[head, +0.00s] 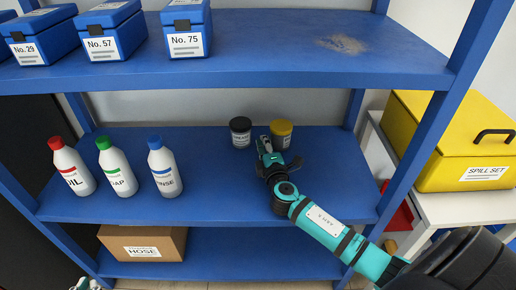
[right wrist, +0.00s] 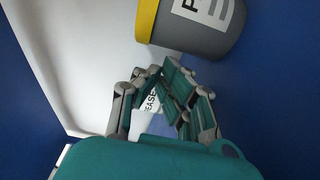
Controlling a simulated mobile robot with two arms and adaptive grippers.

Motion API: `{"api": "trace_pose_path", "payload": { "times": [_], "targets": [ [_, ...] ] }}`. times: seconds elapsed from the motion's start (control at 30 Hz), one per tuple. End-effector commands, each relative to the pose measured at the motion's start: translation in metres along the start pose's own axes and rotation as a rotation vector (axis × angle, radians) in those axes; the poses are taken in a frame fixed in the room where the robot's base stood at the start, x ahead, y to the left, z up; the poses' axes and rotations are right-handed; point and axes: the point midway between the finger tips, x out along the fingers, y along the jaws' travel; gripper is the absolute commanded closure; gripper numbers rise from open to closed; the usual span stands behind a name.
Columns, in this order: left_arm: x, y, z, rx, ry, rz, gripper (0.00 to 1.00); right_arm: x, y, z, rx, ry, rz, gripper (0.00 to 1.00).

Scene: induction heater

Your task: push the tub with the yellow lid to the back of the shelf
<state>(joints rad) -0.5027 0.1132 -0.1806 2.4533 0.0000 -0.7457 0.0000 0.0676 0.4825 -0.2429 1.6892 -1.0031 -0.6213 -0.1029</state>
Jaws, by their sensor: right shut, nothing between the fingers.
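The tub with the yellow lid (head: 281,134) stands upright near the back of the middle shelf (head: 225,190). It has a grey body with a white label, and it shows at the top of the right wrist view (right wrist: 205,25). My right gripper (head: 266,148) is shut and empty, in front of this tub and slightly to its left, covering part of it. I cannot tell whether they touch. A small teal and grey part at the bottom left edge of the head view looks like my left gripper (head: 85,284); its fingers are not clear.
A dark-lidded tub (head: 241,132) stands just left of the yellow-lidded one. Red-, green- and blue-capped bottles (head: 165,168) stand at the left. The upper shelf (head: 270,50) overhangs, and a post (head: 430,140) rises at the right. The middle shelf's front centre is clear.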

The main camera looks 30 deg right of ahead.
Motion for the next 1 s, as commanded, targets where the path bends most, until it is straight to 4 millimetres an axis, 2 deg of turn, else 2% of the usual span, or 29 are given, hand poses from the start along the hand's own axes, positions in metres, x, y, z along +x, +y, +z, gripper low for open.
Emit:
{"api": "trace_pose_path", "payload": {
  "times": [0.4, 0.53, 0.67, 1.0],
  "targets": [
    [0.000, 0.000, -0.002, 0.000, 0.009, 0.001, 1.00, 0.001, 0.000, 0.004, 0.001, 0.000, -0.001, 1.00],
    [0.001, 0.001, -0.004, 0.000, 0.030, 0.001, 1.00, 0.004, -0.002, 0.018, -0.001, -0.003, -0.002, 1.00],
    [0.002, 0.002, -0.016, 0.000, 0.086, 0.005, 1.00, 0.008, -0.001, 0.033, 0.000, -0.001, 0.000, 1.00],
    [0.002, 0.002, -0.016, 0.000, 0.086, 0.005, 1.00, 0.008, 0.000, 0.033, 0.002, 0.000, 0.000, 1.00]
  ]
}}
